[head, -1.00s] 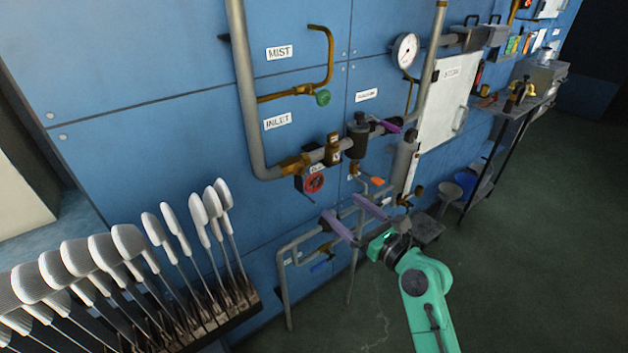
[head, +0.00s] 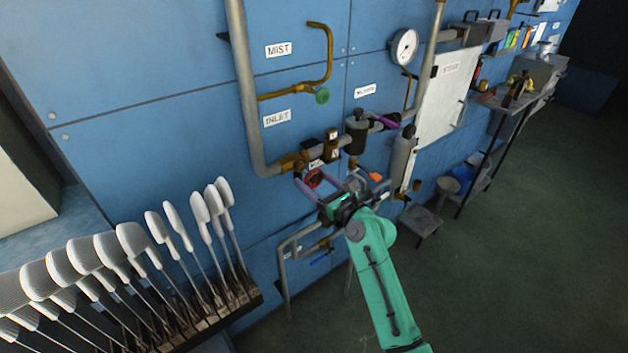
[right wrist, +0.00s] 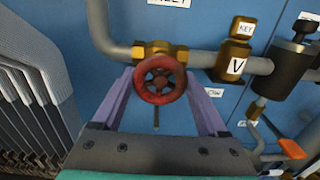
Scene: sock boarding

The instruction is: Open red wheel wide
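The red wheel (head: 313,178) sits on a brass valve on the pipe below the INLET label, facing out from the blue wall. In the right wrist view the red wheel (right wrist: 160,79) shows whole, centred between my fingers. My right gripper (head: 325,183) is open, its two purple fingers (right wrist: 160,100) spread to the left and right of the wheel. I see a gap on each side of the wheel, with no clear contact. In the head view the gripper partly covers the area around the wheel. My left gripper is in neither view.
A rack of white paddle-shaped boards (head: 120,260) stands at lower left. A green wheel (head: 322,96) is on the MIST pipe above. A black filter with a purple lever (head: 385,121) and an orange handle (head: 376,177) are close on the right.

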